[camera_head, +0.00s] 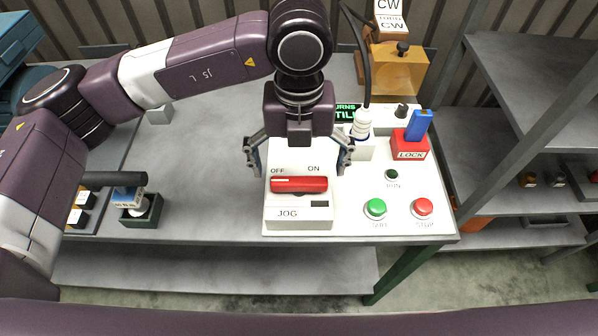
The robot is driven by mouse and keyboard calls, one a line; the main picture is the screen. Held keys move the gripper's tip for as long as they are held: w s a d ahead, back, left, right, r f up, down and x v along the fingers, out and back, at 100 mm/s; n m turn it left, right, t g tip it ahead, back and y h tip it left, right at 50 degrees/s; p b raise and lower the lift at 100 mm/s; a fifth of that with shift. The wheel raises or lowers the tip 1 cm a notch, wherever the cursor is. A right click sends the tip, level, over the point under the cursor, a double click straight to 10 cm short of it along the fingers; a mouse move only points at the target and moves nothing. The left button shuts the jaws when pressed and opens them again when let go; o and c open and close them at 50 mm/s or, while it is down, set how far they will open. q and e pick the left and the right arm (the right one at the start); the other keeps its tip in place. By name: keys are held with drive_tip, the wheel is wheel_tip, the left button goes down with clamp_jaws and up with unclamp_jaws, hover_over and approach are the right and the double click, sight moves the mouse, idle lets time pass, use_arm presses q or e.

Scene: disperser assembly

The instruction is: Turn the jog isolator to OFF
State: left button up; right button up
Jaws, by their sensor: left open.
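The jog isolator (298,212) is a white box labelled JOG on the white panel, with OFF marked at its upper left and ON at its upper right. Its red handle (299,185) lies horizontally across the box, with a pale line on its left part. My left gripper (298,163) reaches in from above with its fingers spread wide, one on each side of the box's upper part. It appears empty, and I cannot tell its height above the handle. My right gripper is not in view.
Right of the isolator are a green START button (375,207), a red STOP button (423,207) and a red LOCK block (409,146) with a blue piece. A white-capped probe with a cable (362,122) stands behind.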

sight(299, 181)
use_arm(q)
wheel_tip(299, 181, up, 9)
drive_tip(key=shift+r, duration=0.2)
idle(0.6)
